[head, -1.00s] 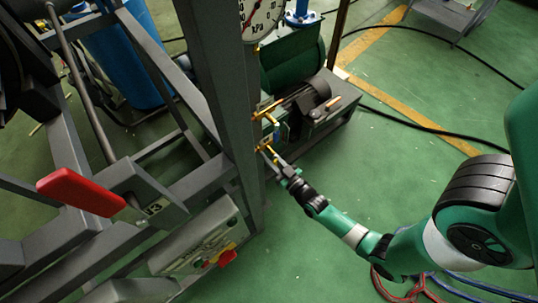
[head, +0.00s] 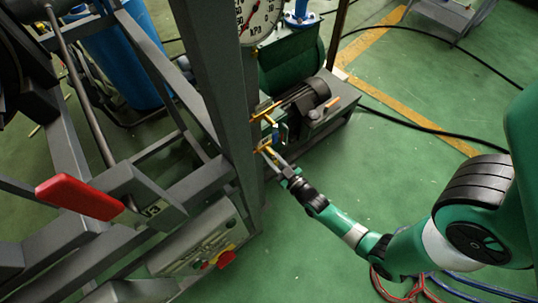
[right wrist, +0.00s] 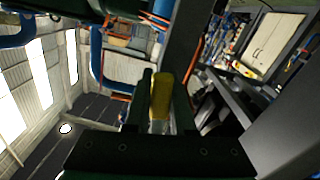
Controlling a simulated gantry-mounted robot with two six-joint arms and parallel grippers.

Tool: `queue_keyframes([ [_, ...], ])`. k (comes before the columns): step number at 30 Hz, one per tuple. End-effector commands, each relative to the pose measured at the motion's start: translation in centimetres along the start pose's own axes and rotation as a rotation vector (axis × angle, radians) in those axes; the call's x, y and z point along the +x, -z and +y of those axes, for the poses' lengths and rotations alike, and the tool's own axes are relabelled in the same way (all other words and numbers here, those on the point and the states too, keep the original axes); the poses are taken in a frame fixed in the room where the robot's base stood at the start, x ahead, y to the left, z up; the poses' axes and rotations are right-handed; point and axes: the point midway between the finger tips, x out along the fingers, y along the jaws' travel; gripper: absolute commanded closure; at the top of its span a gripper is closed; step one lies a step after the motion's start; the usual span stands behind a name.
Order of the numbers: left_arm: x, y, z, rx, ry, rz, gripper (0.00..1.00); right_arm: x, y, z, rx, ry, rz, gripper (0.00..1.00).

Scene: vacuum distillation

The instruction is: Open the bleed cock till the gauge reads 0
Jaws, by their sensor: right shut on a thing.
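The gauge (head: 258,18) is a white round dial marked kPa at the top of the head view. Its upper part is cut off, and I cannot read its value. The bleed cock (head: 264,144) shows as small brass fittings beside the grey upright post. My right gripper (head: 273,157) reaches it from the lower right. In the right wrist view its yellow handle (right wrist: 161,95) stands between the two dark fingers of my right gripper (right wrist: 160,112), which is shut on it. My left gripper is not in view.
The grey post (head: 222,90) stands close left of my right gripper. A dark motor (head: 308,95) sits behind it. A red-handled lever (head: 80,196) and a control box with a red switch (head: 226,258) are at left. Green floor at right is mostly clear.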

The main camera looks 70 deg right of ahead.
Motion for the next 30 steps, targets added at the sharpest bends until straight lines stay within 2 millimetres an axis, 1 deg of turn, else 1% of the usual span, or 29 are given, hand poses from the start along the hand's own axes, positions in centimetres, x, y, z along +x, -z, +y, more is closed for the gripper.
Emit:
queue_keyframes([
  [14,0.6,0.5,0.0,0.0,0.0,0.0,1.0,0.0,0.5,1.8,-0.437,-0.002,-0.002,1.0],
  [30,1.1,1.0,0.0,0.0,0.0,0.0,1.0,0.0,2.0,3.5,-0.948,-0.001,-0.002,1.0],
])
